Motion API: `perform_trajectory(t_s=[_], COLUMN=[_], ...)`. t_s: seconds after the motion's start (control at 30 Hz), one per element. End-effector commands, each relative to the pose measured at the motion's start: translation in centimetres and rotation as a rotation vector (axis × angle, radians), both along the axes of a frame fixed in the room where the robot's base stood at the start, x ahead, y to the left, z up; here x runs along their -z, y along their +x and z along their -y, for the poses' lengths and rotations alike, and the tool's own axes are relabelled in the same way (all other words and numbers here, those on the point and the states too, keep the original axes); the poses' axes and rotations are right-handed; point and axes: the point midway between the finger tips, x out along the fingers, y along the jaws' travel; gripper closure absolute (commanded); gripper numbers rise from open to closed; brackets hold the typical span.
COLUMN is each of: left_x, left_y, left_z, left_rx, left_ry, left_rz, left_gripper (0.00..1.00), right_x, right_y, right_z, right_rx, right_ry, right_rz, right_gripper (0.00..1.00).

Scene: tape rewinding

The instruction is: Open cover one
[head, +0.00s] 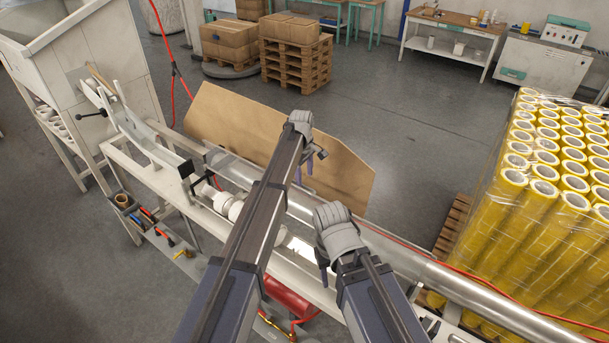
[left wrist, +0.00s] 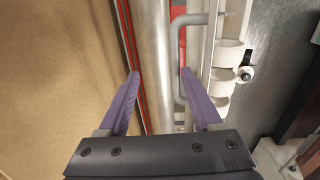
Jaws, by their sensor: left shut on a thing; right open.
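The long machine runs diagonally across the head view. A silver rounded tube-like part (head: 236,170), which seems to be the cover, lies along its top; I cannot tell where cover one begins or ends. It also shows as a silver cylinder (left wrist: 156,60) in the left wrist view. A grey bent handle (left wrist: 178,50) stands by the right finger. My right gripper (head: 325,268) is open and empty near the machine's front side, its fingers mostly hidden.
A brown board (head: 245,125) stands behind the machine. White rollers (head: 228,203) sit in front of the tube. Wrapped yellow rolls (head: 510,220) stand at the right. A red hose (head: 173,70) hangs at the left.

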Motion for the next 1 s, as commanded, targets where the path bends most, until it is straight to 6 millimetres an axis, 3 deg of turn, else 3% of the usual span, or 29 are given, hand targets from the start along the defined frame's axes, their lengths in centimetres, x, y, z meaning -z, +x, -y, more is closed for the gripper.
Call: perform_trajectory(t_s=[0.03, 0.3, 0.87, 0.93, 1.0], left_x=[-1.5, -4.5, -4.7, -4.7, -4.7], left_y=[0.3, -0.1, -0.3, -1.1, -3.2], left_z=[0.3, 0.0, -0.1, -0.5, -1.7], left_rx=[0.003, 0.002, 0.002, 0.016, 0.064], left_ry=[-0.004, -0.002, -0.001, -0.001, 0.004], left_rz=[0.007, 0.002, 0.0, 0.001, 0.003], left_gripper=[0.55, 0.55, 0.55, 0.55, 0.55], right_x=[-1.5, -4.5, -4.7, -4.7, -4.7], right_y=[0.0, 0.0, -0.1, -0.1, -0.1], right_z=[0.0, 0.0, 0.0, 0.0, 0.0], right_rx=[0.003, 0.02, 0.025, 0.025, 0.025], right_ry=[0.0, 0.001, 0.001, 0.001, 0.001], right_rz=[0.0, 0.0, 0.0, 0.0, 0.0], right_gripper=[0.5, 0.5, 0.5, 0.5, 0.5])
